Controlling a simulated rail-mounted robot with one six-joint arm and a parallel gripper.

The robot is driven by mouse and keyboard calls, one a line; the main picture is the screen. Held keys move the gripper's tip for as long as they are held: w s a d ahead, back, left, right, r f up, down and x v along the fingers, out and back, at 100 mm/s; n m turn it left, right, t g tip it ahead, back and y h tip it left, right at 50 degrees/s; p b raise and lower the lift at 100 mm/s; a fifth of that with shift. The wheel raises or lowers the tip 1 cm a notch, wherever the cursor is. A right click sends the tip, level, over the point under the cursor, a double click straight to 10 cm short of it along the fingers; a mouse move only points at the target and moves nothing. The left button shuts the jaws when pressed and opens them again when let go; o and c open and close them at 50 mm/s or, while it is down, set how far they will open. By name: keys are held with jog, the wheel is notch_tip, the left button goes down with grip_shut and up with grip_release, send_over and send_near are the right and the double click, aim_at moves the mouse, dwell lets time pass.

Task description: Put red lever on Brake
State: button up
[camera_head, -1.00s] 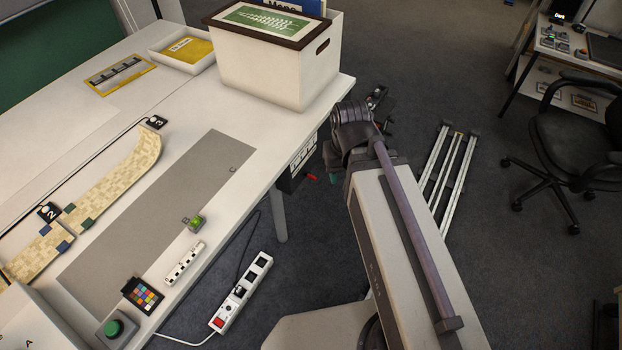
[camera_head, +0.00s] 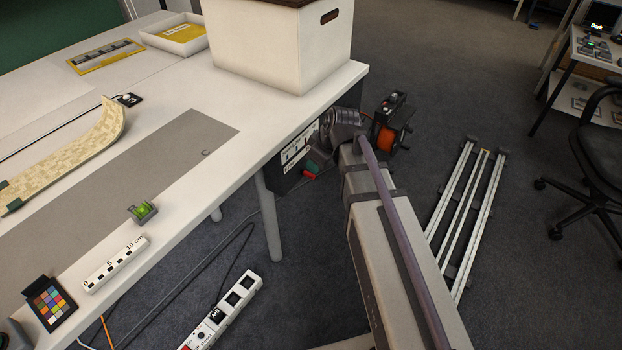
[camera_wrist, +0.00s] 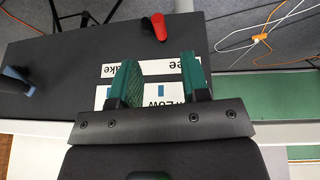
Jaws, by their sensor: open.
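The red lever (camera_wrist: 159,27) sticks out from a dark panel in the wrist view, beyond my fingertips and not between them. In the head view it is a small red spot (camera_head: 309,172) at the panel (camera_head: 285,183) below the table's right edge. I cannot tell which label the lever points to. My gripper (camera_wrist: 160,82) is open and empty, its green fingers over the labels. The head view mostly hides it behind my arm.
A white table (camera_head: 190,90) with a large white box (camera_head: 285,50) stands left of my arm. A black device with an orange reel (camera_head: 388,138) is close beyond my wrist. Rails (camera_head: 465,210) lie on the floor at right. Cables cross the floor below the table.

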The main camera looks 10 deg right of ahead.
aim_at(311, 174)
jog(key=b+x, duration=0.5)
jog(key=x, duration=0.2)
jog(key=shift+f, duration=0.25)
jog(key=shift+r, duration=0.15)
grip_shut()
